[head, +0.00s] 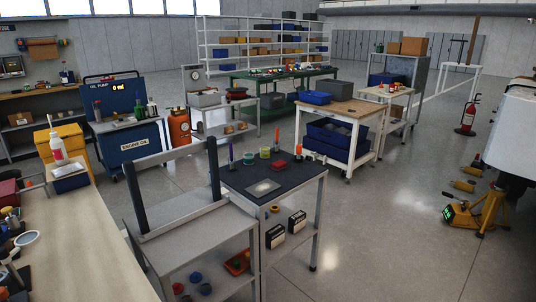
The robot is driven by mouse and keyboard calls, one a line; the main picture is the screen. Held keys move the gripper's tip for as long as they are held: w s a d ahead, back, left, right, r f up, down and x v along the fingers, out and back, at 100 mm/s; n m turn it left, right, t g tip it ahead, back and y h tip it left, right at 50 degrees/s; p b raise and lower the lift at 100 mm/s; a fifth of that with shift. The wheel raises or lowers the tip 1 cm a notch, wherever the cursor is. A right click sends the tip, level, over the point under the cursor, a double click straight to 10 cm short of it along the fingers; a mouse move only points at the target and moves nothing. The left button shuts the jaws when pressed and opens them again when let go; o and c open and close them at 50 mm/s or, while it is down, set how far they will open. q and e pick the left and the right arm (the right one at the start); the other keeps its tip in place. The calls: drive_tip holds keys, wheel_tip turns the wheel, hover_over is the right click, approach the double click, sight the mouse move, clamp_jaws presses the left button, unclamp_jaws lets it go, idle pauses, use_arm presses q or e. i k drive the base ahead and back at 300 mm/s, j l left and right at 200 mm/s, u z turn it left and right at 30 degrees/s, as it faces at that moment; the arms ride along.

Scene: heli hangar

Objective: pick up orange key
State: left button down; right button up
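I cannot make out an orange key in the head view; anything that small is too fine to tell here. A small dark-topped table (237,176) stands near the middle. Neither of my grippers is in view.
A wooden bench (85,245) fills the lower left. A grey cart (200,235) with dark uprights adjoins the dark-topped table. A wooden-topped table (342,108) with blue bins stands behind. A yellow tripod device (480,212) stands at right. The floor (390,225) between is open.

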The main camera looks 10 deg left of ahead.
sight(299, 146)
drive_tip(key=i+l+u, duration=0.1)
drive_tip(key=i+l, duration=0.8)
drive_tip(key=i, duration=0.15)
drive_tip(key=i+l+u, duration=0.1)
drive_tip(key=i+l, duration=0.15)
drive_tip(key=i, duration=0.2)
